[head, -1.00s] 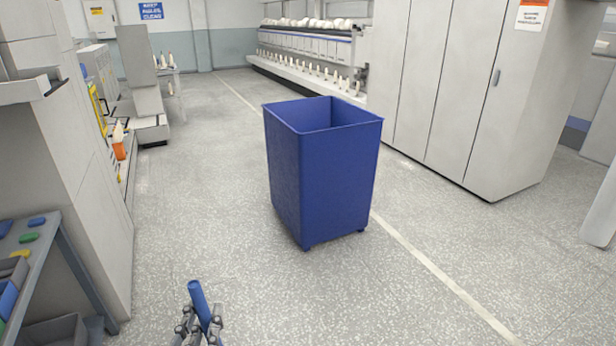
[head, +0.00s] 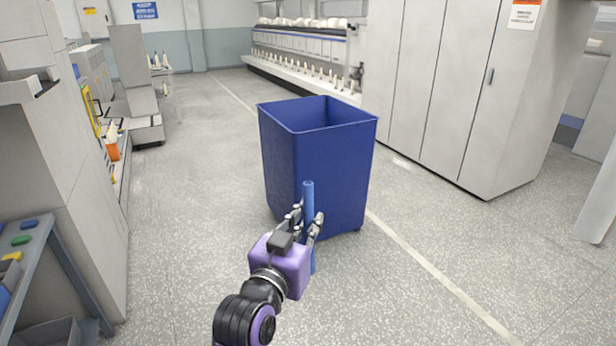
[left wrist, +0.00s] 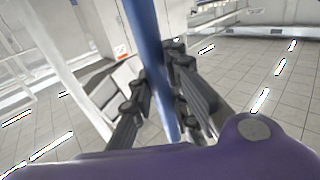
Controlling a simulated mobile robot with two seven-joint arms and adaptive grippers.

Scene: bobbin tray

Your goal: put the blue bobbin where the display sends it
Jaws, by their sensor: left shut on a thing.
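A slim blue bobbin (head: 308,196) stands upright in the fingers of my left gripper (head: 306,222). The gripper is shut around its middle, and the bobbin sticks out above and below the fingers. In the head view they are in front of the near side of a large blue bin (head: 318,155); I cannot tell the gap between them. In the left wrist view the bobbin (left wrist: 152,50) runs between the dark fingers (left wrist: 160,100). My right gripper is not in view. No readable display shows.
A grey workbench (head: 40,250) with small coloured pieces stands at the lower left beside a tall machine (head: 85,200). Grey cabinets (head: 450,90) stand at the right and a spinning machine (head: 305,60) at the back. The floor around the bin is open.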

